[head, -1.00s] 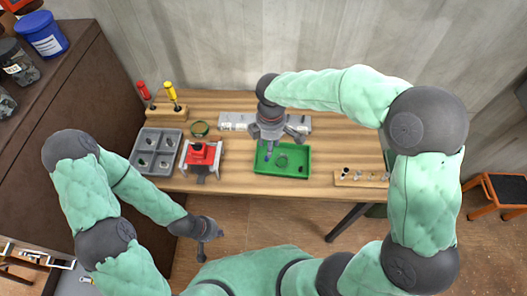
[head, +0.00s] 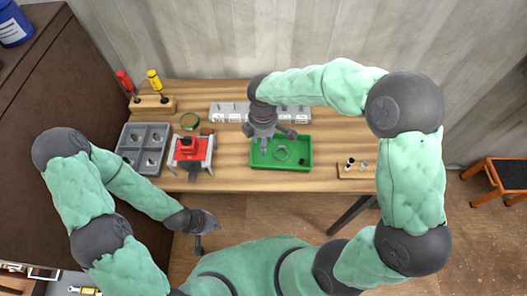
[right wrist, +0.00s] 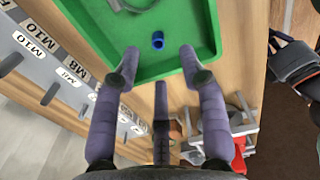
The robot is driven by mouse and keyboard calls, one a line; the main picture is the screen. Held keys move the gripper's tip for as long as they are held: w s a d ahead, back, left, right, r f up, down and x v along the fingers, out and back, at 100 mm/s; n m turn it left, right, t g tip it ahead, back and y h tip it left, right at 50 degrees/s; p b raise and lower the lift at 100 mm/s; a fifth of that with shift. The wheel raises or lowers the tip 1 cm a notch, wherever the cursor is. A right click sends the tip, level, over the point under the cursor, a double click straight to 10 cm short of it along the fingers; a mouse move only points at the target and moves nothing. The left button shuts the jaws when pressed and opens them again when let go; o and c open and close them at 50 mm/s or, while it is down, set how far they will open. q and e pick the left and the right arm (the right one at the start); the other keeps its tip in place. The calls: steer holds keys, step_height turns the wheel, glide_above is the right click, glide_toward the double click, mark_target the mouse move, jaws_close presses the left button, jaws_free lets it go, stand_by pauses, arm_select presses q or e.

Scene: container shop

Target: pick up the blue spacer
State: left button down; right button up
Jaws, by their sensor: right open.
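The blue spacer (right wrist: 158,40) is a small hollow cylinder standing in the green tray (right wrist: 203,14) in the right wrist view. My right gripper (right wrist: 158,62) is open and empty, its purple-grey fingers spread around the line to the spacer, which appears beyond the fingertips and between them. In the head view my right gripper (head: 266,143) hangs over the left part of the green tray (head: 309,143), and I cannot make out the spacer there. My left gripper (head: 203,240) is low in front of the bench, away from the tray; its jaws are too unclear to read.
A grey ring (head: 281,153) and a small dark piece (head: 302,161) lie in the tray. A labelled grey rack (head: 228,112) stands behind it. A red vise (head: 188,148) and a grey compartment bin (head: 131,136) are left. A wooden peg block (head: 350,172) is right.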

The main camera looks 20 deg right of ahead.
step_height(320, 180, down, 5)
steer(key=shift+d+f+b, duration=0.1)
steer(key=shift+b, duration=0.7)
steer(key=c, duration=0.7)
